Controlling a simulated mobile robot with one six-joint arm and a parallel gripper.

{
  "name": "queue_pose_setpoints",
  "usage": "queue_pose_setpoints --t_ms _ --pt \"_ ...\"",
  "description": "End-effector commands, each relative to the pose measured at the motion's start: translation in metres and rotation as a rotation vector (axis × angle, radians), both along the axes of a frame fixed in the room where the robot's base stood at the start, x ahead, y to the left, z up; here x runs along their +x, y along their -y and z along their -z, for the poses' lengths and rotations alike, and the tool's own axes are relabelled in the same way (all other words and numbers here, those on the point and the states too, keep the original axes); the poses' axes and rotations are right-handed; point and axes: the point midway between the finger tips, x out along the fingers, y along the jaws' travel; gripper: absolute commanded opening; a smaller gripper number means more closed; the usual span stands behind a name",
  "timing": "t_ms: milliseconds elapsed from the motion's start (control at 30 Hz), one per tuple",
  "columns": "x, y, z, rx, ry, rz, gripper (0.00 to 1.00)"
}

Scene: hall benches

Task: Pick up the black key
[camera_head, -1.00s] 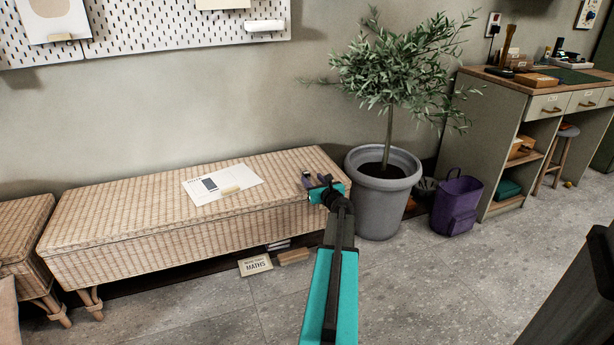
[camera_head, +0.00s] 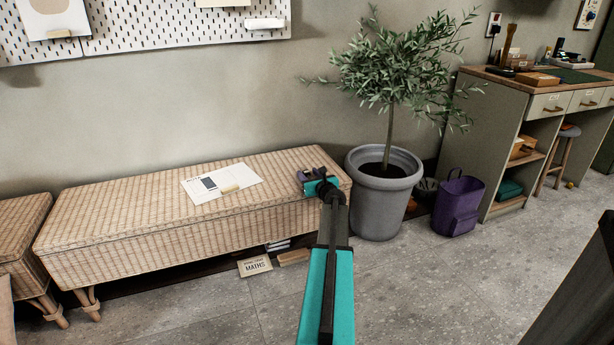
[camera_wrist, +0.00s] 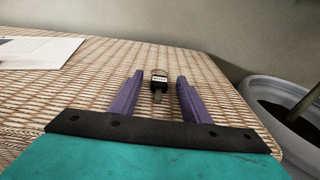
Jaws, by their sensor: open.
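The black key (camera_wrist: 159,79) lies on the wicker bench (camera_wrist: 90,97) in the wrist view, with a ring at its far end and a pale label on its black head. My gripper (camera_wrist: 155,79) is open, its two purple fingers pointing forward over the bench top. The key lies between the fingers, near the tips, with a gap on both sides. In the head view my gripper (camera_head: 312,173) is low over the right end of the bench (camera_head: 130,210). The key cannot be made out there.
A white sheet (camera_head: 207,196) with a dark phone-like shape and a small wooden block lies left on the bench. A grey plant pot (camera_head: 378,205) stands close to the bench's right end. A purple bag (camera_head: 457,205) is beyond it.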

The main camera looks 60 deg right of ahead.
Motion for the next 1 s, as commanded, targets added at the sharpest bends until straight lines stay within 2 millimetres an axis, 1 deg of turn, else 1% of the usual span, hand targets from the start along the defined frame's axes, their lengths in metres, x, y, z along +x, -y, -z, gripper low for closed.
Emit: queue_pose_setpoints --t_ms 500,533,767,800,1000 --pt "-0.0004 0.0002 0.0 0.0 0.0 0.001 0.43" --pt "-0.0005 0.0003 0.0 0.0 0.0 0.001 0.41" --pt "-0.0005 0.0004 0.0001 0.0 0.0 0.001 0.02" --pt "-0.0005 0.0003 0.0002 0.0 0.0 0.001 0.0" --pt "-0.0007 0.0004 0.0 0.0 0.0 0.001 0.0"
